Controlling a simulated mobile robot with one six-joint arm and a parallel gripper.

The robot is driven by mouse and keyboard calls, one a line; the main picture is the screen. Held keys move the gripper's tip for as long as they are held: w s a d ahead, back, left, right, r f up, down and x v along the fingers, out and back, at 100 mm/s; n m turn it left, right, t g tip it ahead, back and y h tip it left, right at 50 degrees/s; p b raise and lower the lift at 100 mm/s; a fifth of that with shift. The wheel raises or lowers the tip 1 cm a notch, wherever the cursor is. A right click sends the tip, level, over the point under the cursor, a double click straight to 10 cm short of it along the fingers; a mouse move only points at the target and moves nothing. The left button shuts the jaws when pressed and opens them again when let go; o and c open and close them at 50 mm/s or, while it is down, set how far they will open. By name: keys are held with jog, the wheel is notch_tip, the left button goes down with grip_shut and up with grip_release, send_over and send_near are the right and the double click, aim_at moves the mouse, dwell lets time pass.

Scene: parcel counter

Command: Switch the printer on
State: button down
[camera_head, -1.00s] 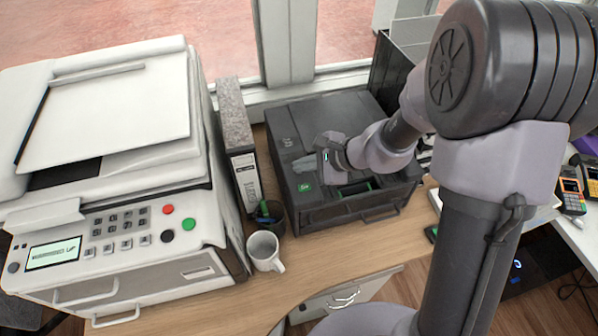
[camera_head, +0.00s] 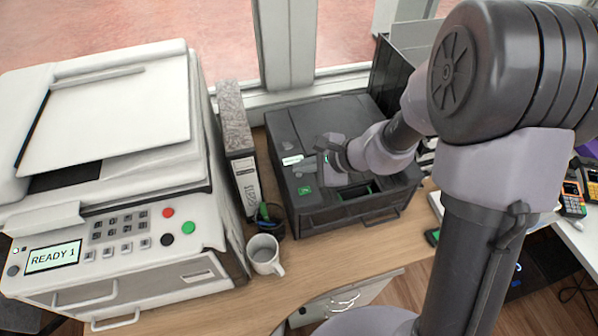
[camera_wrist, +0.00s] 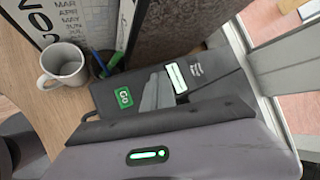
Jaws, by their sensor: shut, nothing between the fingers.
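The dark grey printer (camera_head: 335,120) stands on the wooden counter, right of the file box. A small lit white display (camera_head: 292,160) and a green button or label (camera_head: 305,190) sit at the left of its front panel. In the wrist view, the display (camera_wrist: 175,78) is lit and the green patch (camera_wrist: 124,97) reads "Go". My gripper (camera_head: 308,164) is shut and empty at the panel, between display and green patch. Its grey fingers (camera_wrist: 156,92) hide the panel between them. I cannot tell whether the fingertips touch it.
A large white copier (camera_head: 110,125) with a screen reading "READY 1" (camera_head: 52,257) stands on the left. A file box (camera_head: 240,155), a pen cup (camera_head: 268,222) and a white mug (camera_head: 264,256) stand between. Bare counter lies in front of the printer.

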jog(key=shift+r, duration=0.25)
jog(key=shift+r, duration=0.1)
notch_tip(320, 180, up, 6)
jog(key=p, duration=0.4)
